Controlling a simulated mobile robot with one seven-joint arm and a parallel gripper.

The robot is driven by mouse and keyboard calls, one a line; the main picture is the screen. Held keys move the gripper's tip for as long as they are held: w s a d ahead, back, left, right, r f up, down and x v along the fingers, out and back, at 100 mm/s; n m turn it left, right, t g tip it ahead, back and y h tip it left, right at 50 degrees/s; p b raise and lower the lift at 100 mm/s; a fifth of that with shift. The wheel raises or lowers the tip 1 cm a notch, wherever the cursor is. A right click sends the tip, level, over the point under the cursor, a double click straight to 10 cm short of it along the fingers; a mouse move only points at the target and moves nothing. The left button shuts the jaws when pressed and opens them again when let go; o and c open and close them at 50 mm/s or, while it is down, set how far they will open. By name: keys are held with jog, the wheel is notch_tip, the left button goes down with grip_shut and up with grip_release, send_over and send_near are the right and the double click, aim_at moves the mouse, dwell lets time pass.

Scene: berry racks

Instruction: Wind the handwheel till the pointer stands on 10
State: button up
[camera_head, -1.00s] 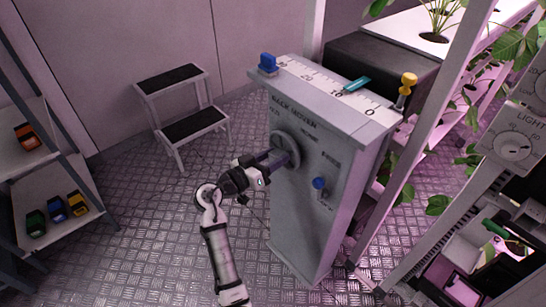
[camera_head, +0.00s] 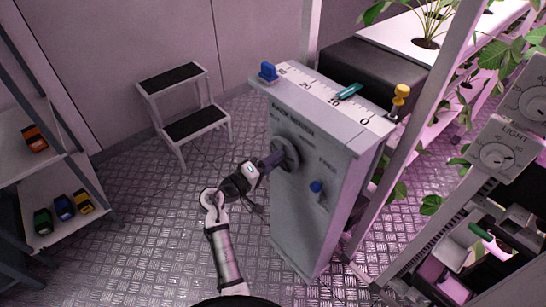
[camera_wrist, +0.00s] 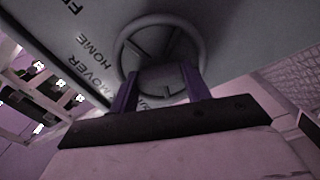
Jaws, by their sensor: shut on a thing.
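The handwheel (camera_head: 287,153) is a grey spoked ring on the front face of a grey cabinet (camera_head: 310,215). My gripper (camera_head: 273,159) is shut on its near rim. In the wrist view the ring (camera_wrist: 160,22) shows against the panel, and my gripper's two purple fingers (camera_wrist: 160,88) lie at its lower part; the exact contact is hard to see. The teal pointer (camera_head: 349,91) lies on the white scale (camera_head: 318,92) on the cabinet top.
A blue knob (camera_head: 316,187) sits on the front panel. A step stool (camera_head: 185,105) stands behind left, a shelf with toy-like cars (camera_head: 64,207) at left. Floor between is clear.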

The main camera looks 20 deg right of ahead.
jog(key=shift+n+p, duration=1)
jog(key=shift+n, duration=0.6)
jog(key=shift+f, duration=0.1)
jog(key=shift+c, duration=0.2)
jog(key=o, duration=1)
jog(key=shift+a, duration=0.15)
jog(key=b+v, duration=0.3)
jog(key=v, duration=1)
jog(key=shift+a, duration=0.3)
